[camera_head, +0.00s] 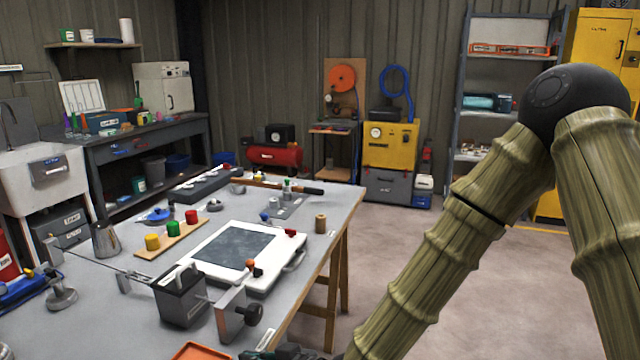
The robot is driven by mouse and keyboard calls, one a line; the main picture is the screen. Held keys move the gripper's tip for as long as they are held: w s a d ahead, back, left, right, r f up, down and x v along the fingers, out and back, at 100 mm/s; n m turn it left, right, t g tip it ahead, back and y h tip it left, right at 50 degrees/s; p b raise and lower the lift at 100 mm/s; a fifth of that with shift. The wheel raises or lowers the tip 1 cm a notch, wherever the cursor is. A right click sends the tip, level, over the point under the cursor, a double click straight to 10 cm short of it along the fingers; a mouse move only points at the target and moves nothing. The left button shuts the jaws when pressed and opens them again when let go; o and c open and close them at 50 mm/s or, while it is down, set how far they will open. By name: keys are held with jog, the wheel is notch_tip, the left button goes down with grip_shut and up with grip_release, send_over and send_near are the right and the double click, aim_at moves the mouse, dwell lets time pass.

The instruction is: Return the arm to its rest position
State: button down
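My arm (430,255) shows at the right as two bamboo-textured links joined by a dark round elbow (572,98). The near link runs down the right edge. The other slopes down to the left and leaves the picture at the bottom, near the front edge of the workbench (120,310). My gripper cannot be made out; the end of the arm is below the frame. A dark shape (285,352) is cut off at the bottom edge, and I cannot tell what it is.
The bench holds a white framed panel (285,277), a dark metal box (180,305), a metal bracket with a knob (232,315), colored jars on a board (155,252) and an orange tray (190,351). Open floor (480,285) lies right of the bench, behind my arm.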

jog(key=s+d+f+m+g+h+p, duration=0.1)
jog(key=s+d+f+m+h+p, duration=0.2)
jog(key=d+f, duration=0.75)
jog(key=s+d+f+m+g+h+p, duration=0.2)
jog(key=s+d+f+m+h, duration=0.1)
jog(key=s+d+f, duration=0.5)
jog(key=s+d+f+m+g+h+p, duration=0.1)
jog(key=s+d+f+m+g+h, duration=0.2)
jog(key=s+d+f, duration=0.6)
jog(key=s+d+h, duration=0.2)
jog(key=s+d, duration=0.4)
jog(key=d, duration=0.2)
jog(key=shift+f+m+h+p, duration=0.2)
jog(key=shift+m+h+p, duration=0.1)
jog(key=shift+h+p, duration=0.1)
jog(key=shift+s+d, duration=0.1)
